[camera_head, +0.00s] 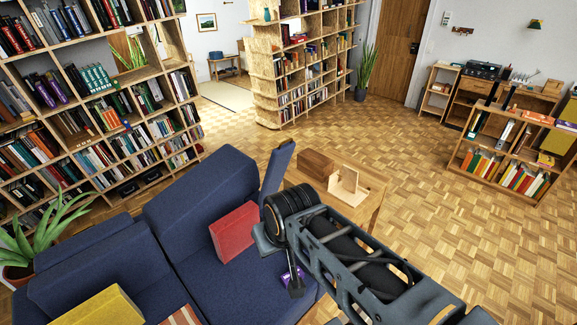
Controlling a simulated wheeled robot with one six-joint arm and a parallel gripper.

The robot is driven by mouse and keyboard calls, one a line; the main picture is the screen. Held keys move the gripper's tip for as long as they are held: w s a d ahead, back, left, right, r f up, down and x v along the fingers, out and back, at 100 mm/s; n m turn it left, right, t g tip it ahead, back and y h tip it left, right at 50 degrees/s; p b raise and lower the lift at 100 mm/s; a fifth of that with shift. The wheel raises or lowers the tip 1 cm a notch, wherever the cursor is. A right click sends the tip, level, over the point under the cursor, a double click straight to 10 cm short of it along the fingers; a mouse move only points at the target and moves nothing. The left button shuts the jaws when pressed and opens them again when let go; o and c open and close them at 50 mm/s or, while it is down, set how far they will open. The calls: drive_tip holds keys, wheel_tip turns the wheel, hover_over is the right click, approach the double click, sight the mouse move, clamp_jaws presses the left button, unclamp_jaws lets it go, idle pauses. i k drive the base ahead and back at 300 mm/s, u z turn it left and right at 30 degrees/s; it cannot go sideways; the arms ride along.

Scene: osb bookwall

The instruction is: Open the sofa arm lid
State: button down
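The blue sofa (205,215) fills the lower left. A thin blue panel (277,168) stands up steeply at its far right end, beside the red cushion; it looks like the sofa arm lid, raised. Its lower edge and hinge are hidden behind my arm and the cushion. My gripper (293,282) is at the end of my arm, over the right part of the seat, nearer to me than the panel and apart from it in the picture. Only one dark finger-like part shows clearly, so its opening cannot be judged.
A red cushion (235,231) leans on the sofa back. A small purple item (290,276) lies below my gripper. Bookshelves line the left.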

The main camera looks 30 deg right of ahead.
sight(279, 159)
drive_tip(key=k, duration=0.3)
drive_tip(key=u, duration=2.2)
drive_tip(key=k, duration=1.15)
drive_tip(key=z, duration=1.6)
drive_tip(key=i, duration=1)
drive_tip(key=u, duration=0.05)
